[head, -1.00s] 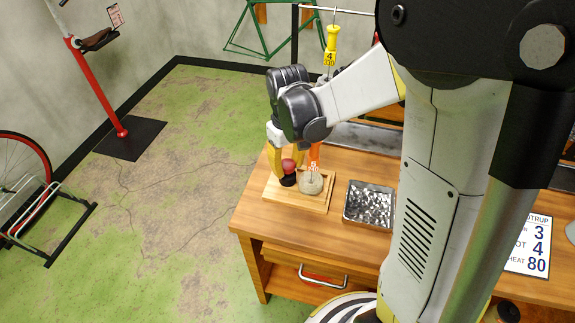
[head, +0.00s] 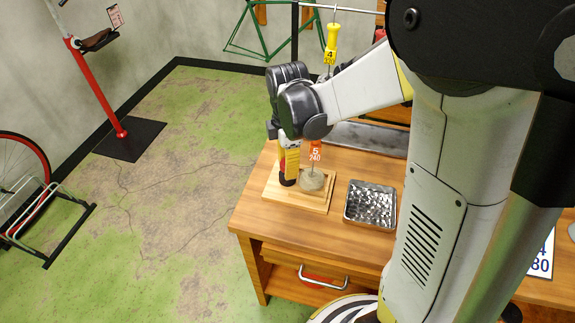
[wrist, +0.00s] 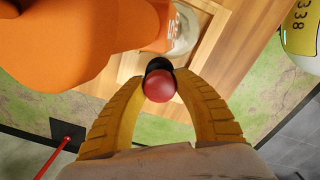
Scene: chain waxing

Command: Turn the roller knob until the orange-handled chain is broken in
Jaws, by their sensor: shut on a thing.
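The roller knob, red with a black base, is between my gripper's yellow fingers in the wrist view (wrist: 160,86). My gripper (head: 287,176) is shut on it, with a finger on each side. In the head view the fingers hide most of the knob; its black base (head: 287,181) shows. Right beside it is a grey round piece (head: 312,181) on a wooden board (head: 300,203). The orange handle (head: 315,151), marked 5 and 240, stands above that piece, its top hidden by my wrist. It looms large at upper left in the wrist view (wrist: 60,45). Chain links cannot be made out.
A metal tray (head: 370,222) of small shiny bits stands right of the board on the wooden bench (head: 330,248). A yellow handle (head: 331,45) marked 4 hangs from a rail behind. A number sign (head: 541,255) is partly hidden by my arm.

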